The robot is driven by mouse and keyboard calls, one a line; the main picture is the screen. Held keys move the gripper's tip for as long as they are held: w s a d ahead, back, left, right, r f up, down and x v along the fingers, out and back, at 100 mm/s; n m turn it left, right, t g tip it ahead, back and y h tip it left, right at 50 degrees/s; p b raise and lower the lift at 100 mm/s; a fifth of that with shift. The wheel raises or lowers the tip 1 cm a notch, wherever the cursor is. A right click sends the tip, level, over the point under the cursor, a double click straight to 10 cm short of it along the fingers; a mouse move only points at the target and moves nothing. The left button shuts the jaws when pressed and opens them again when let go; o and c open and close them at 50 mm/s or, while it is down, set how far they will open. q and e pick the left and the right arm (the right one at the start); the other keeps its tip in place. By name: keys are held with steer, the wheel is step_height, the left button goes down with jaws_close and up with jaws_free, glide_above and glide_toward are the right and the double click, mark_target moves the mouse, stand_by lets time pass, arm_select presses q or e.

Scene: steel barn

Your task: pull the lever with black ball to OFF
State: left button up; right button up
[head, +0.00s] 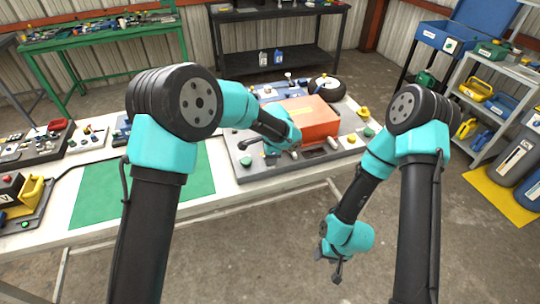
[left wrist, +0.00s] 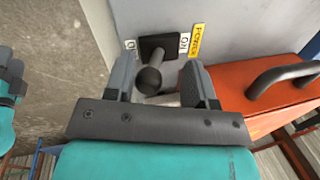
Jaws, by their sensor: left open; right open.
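The lever's black ball (left wrist: 148,80) shows in the left wrist view, on a short stalk from a black plate (left wrist: 158,46) on a grey panel. An ON label (left wrist: 184,43) is right of the plate, a partly hidden label starting with O (left wrist: 130,46) is left, and a yellow POWER label (left wrist: 198,40) is beside ON. My left gripper (left wrist: 158,72) is open, with the ball between its fingers in this view, nearer the left one; I see no clear contact. In the head view the left forearm hides the lever. My right gripper (head: 328,267) is open and empty, low in front of the bench.
An orange box (head: 308,120) with a dark handle (left wrist: 283,77) stands close to the lever on the grey panel (head: 240,170). A green mat (head: 100,193) lies to the left on the bench. The floor around my right gripper is clear.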

arm_select(q)
steer(key=a+v, duration=0.1)
steer(key=v, duration=1.5)
steer(key=shift+d+r, duration=0.25)
steer(key=shift+d, duration=0.3)
